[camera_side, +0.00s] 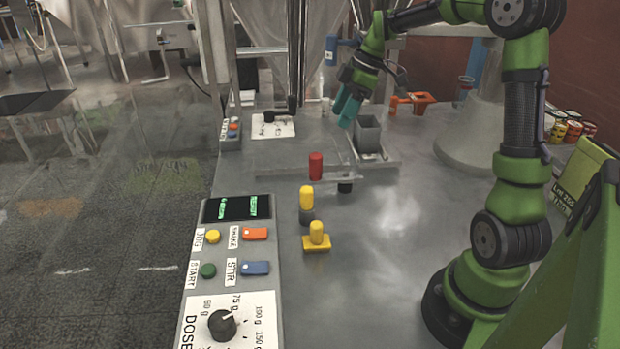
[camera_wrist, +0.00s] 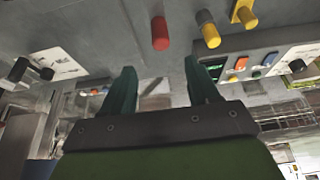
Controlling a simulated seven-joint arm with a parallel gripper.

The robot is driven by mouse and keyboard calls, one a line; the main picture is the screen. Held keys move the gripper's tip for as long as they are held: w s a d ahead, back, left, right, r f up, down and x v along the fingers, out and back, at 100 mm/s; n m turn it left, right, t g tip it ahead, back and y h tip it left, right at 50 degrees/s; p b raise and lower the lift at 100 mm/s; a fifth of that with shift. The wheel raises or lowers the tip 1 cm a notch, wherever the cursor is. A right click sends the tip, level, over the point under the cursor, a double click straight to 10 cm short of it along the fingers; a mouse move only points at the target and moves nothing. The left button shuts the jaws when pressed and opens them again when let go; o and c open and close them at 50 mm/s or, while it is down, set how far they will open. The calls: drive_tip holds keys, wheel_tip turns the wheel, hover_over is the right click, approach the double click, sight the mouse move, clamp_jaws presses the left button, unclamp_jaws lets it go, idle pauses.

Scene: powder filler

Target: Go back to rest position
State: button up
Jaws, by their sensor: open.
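My gripper (camera_side: 346,105) is in the air over the back of the table, next to the grey square container. Its teal fingers point down. In the wrist view my gripper (camera_wrist: 158,82) shows two teal fingers spread apart with nothing between them. The arm is green and black, bent up and over from its base at the right. No object is held.
A grey square container (camera_side: 368,134) stands just right of my fingers. A red cylinder (camera_side: 316,166), a yellow cylinder (camera_side: 306,198) and a yellow knobbed piece (camera_side: 317,238) stand mid-table. The control panel (camera_side: 230,260) lines the left edge. The table's right-centre is clear.

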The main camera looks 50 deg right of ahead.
drive_tip(key=s+a+r+m+t, duration=0.2)
drive_tip(key=s+a+m, duration=0.4)
drive_tip(key=s+a, duration=0.2)
drive_tip(key=s+a+r+m+t+h, duration=0.1)
drive_tip(key=s+a+m+t, duration=0.1)
drive_tip(key=s+a+m, duration=0.5)
drive_tip(key=shift+s+a+r, duration=0.4)
drive_tip(key=shift+s+a, duration=0.5)
drive_tip(key=shift+a, duration=1.3)
